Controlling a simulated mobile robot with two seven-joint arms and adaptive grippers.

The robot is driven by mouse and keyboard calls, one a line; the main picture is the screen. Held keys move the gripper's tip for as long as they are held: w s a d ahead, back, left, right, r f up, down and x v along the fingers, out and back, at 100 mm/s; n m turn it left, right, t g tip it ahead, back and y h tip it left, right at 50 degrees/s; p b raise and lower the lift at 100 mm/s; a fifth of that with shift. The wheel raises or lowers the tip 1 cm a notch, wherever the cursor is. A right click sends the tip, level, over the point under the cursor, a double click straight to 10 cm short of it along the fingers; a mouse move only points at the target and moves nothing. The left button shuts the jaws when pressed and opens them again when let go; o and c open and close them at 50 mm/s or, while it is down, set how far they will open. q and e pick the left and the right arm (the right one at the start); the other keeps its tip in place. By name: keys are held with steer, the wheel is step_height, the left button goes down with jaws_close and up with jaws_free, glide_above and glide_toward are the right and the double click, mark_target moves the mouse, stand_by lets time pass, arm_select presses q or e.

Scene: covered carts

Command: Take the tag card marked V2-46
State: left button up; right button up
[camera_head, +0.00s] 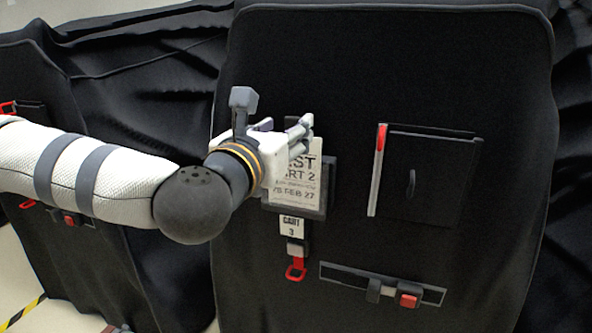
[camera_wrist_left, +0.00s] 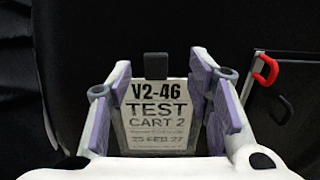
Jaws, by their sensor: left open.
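The tag card (camera_wrist_left: 160,118) is white and reads V2-46, TEST CART 2 in the left wrist view. It also shows in the head view (camera_head: 308,186), partly covered by my gripper, in a dark holder (camera_head: 311,213) on the black cover. A dark clip or tab (camera_wrist_left: 156,66) is at its top edge. My left gripper (camera_wrist_left: 153,88) is open, with its purple-lined fingers on either side of the card. I cannot tell whether they touch it. In the head view my left gripper (camera_head: 300,135) is at the card's upper part. My right gripper is not in view.
To the right is a flap with a red-and-white strip (camera_head: 378,170). A strap with a red buckle (camera_head: 409,300) lies below. Another covered cart (camera_head: 100,260) stands at left.

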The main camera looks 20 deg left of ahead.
mark_target(292, 120)
arm_select(q)
steer(key=w, duration=0.6)
steer(key=shift+a, duration=0.15)
steer(key=shift+s, duration=0.1)
steer(key=c, duration=1.1)
jaws_close()
